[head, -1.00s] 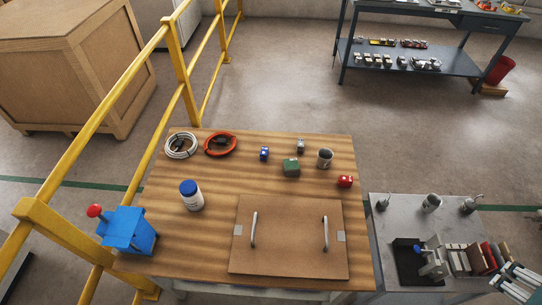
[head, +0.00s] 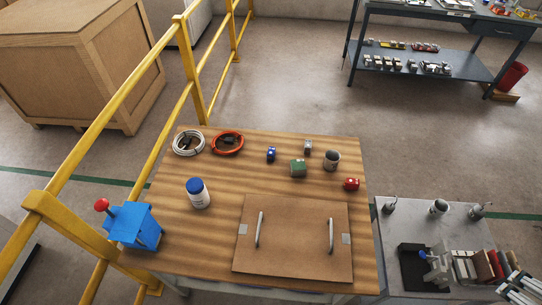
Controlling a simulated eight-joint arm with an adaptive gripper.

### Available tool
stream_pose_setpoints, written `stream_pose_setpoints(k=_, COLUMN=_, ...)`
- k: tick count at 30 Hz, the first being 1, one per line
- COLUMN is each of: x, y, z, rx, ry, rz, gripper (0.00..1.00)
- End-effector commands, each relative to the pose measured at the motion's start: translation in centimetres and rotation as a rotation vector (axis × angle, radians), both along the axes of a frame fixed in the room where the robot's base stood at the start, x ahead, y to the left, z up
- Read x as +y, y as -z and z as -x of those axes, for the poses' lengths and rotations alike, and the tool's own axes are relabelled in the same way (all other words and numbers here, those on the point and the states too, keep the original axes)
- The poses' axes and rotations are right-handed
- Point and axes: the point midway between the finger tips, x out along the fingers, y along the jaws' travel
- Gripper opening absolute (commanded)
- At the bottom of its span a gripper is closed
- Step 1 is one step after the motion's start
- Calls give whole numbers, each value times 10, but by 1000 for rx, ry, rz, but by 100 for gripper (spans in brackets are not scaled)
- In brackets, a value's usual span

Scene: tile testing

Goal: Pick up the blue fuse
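My gripper is not in the head view.
Cable coils (head: 227,143), a blue-lidded jar (head: 198,194) and a handled board (head: 292,255) share the table. A yellow railing (head: 192,70) runs along the left.

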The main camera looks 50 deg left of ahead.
Motion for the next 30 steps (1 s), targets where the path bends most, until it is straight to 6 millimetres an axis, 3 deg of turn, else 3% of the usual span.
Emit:
stream_pose_setpoints(k=8, x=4, y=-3, z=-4, rx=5, ry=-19, rz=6, gripper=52)
stream_pose_setpoints(k=14, x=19, y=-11, z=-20, rx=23, ry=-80, rz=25, gripper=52)
stream_pose_setpoints(k=30, x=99, y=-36, z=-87, rx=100, ry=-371, rz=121, gripper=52)
